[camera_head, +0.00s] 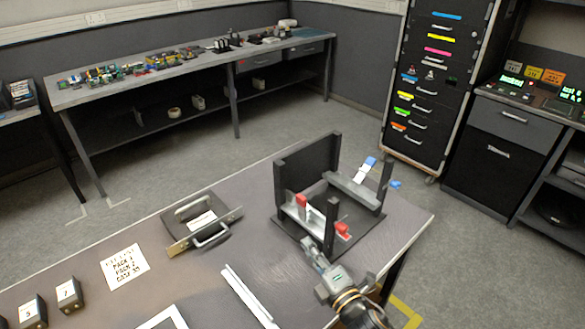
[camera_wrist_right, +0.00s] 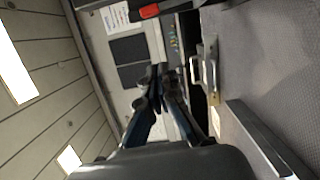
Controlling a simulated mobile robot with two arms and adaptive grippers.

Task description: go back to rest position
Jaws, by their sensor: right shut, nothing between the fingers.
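My right gripper (camera_head: 310,245) reaches in from the lower right of the head view, shut and empty. It is beside the near post of a black frame fixture (camera_head: 307,160) on the table; whether they touch cannot be told. The fixture carries red clips (camera_head: 302,201) and blue clips (camera_head: 370,162) on light bars. In the right wrist view the closed fingers (camera_wrist_right: 163,78) point up the tilted picture with nothing between them. A red piece (camera_wrist_right: 150,11) shows beyond them. My left gripper is not in view.
The grey table (camera_head: 240,240) also holds a dark tray with a handle (camera_head: 205,222), a printed card (camera_head: 125,266), numbered blocks (camera_head: 69,293) and a white bar (camera_head: 247,295). A drawer cabinet (camera_head: 435,90) and a long bench (camera_head: 190,70) stand behind. Open floor lies between.

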